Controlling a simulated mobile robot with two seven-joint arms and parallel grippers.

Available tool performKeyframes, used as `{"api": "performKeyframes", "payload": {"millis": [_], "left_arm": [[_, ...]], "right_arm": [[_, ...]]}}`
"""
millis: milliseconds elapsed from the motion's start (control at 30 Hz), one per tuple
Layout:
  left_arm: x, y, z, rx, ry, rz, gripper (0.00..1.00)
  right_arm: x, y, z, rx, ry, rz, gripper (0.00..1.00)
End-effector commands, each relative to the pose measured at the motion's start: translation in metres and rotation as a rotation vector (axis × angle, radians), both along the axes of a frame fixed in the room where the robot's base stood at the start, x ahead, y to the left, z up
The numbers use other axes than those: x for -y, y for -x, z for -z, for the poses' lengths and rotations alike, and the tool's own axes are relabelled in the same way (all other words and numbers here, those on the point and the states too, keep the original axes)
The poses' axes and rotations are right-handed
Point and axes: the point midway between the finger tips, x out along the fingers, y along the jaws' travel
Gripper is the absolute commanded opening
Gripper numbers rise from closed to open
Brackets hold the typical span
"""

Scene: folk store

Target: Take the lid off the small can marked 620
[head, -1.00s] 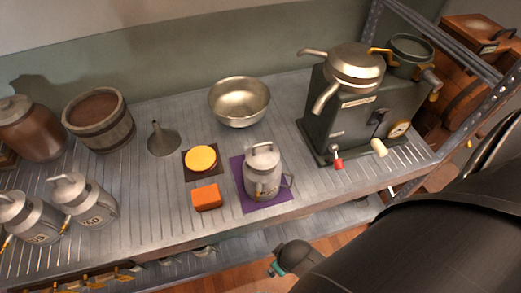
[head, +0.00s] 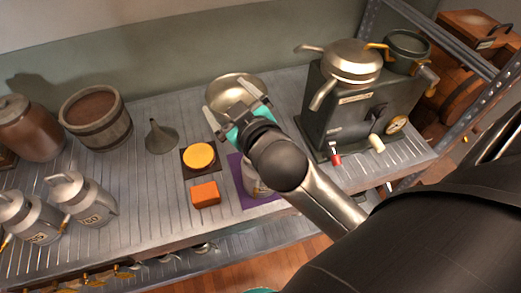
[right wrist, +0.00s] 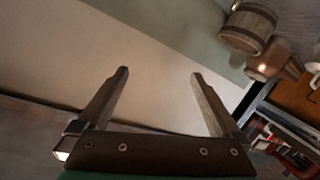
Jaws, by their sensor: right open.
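A small grey metal can (head: 250,184) stands on a purple mat (head: 233,164) near the shelf's front edge. My right arm covers most of it, including its lid, and its marking cannot be read now. My right gripper (head: 229,100) is open and empty. In the head view its fingers overlap the metal bowl behind the can. The right wrist view shows the two fingers (right wrist: 160,73) apart with nothing between them. My left gripper is not in view.
Two lidded grey cans (head: 86,202) stand at the left, near a wooden tub (head: 95,118). A funnel (head: 160,138), a yellow disc (head: 199,156), an orange block (head: 205,194) and a metal bowl (head: 226,86) surround the mat. A dark machine (head: 345,110) stands right.

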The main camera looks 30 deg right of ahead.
Motion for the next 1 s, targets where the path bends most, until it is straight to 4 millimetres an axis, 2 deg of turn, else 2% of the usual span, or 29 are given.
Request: {"api": "performKeyframes", "payload": {"millis": [33,100,233,300,400,500,667,800,900,1000], "left_arm": [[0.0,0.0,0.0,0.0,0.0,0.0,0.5],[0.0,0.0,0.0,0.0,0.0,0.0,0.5],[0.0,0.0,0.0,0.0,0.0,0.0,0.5],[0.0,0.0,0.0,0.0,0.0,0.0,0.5],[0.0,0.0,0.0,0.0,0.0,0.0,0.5],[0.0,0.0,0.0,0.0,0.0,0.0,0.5],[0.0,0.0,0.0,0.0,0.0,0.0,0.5],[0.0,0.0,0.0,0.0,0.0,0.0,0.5],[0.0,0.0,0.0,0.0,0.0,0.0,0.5],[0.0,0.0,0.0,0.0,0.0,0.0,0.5]], "right_arm": [[-0.007,-0.013,-0.027,0.113,0.033,-0.041,1.0],[-0.021,-0.024,-0.061,0.262,0.079,-0.108,1.0],[-0.055,-0.03,-0.117,0.513,0.174,-0.261,1.0],[-0.077,-0.027,-0.14,0.633,0.233,-0.36,1.0],[-0.109,-0.016,-0.164,0.783,0.325,-0.516,1.0],[-0.141,-0.001,-0.175,0.901,0.43,-0.69,1.0],[-0.183,0.026,-0.163,1.013,0.62,-0.997,1.0],[-0.202,0.044,-0.13,1.016,0.81,-1.278,1.0],[-0.201,0.051,-0.097,0.956,0.955,-1.475,1.0],[-0.187,0.052,-0.062,0.842,1.102,-1.661,1.0]]}}
